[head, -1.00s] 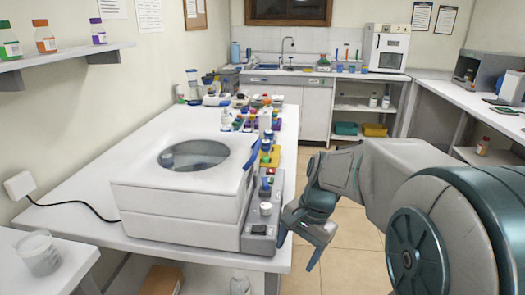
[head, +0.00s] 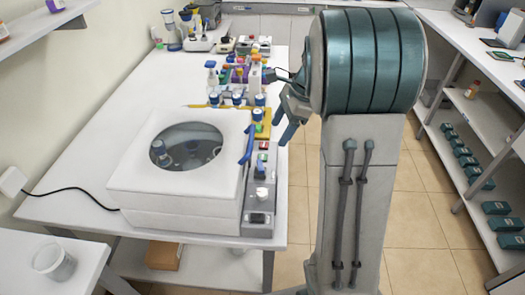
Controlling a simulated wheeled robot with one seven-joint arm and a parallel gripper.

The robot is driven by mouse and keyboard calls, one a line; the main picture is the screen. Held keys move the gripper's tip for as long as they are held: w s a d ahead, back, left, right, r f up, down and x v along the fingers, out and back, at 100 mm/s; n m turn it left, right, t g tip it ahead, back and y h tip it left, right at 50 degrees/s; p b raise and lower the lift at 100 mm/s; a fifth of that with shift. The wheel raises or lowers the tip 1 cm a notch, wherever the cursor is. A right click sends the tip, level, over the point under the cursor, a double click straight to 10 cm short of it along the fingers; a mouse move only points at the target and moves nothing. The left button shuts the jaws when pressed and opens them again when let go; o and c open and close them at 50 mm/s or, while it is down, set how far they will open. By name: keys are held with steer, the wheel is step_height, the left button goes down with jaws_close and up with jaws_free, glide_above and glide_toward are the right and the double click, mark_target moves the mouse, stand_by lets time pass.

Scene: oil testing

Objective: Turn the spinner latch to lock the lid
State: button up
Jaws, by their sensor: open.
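The white centrifuge (head: 180,180) stands on the long table with its lid (head: 125,160) down. The lid has a round dark window (head: 187,146), with a blue-capped vial visible through it. The blue spinner latch (head: 247,146) is at the lid's right edge, beside the grey control panel (head: 258,210). My gripper (head: 284,122) is open, with its fingers pointing down, to the right of the latch and apart from it. Part of it is hidden behind my own arm.
Colourful bottles and racks (head: 240,75) crowd the table behind the centrifuge. A yellow block (head: 262,125) with a blue-capped vial stands between latch and gripper. A beaker (head: 53,263) sits on the front-left table. The floor aisle at right is clear.

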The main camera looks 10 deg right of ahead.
mark_target(261, 165)
steer(key=x, duration=0.6)
steer(key=p+x, duration=0.1)
steer(key=x, duration=0.5)
steer(key=shift+s+a+f, duration=0.1)
steer(key=shift+s+f, duration=0.05)
steer(key=shift+f, duration=0.2)
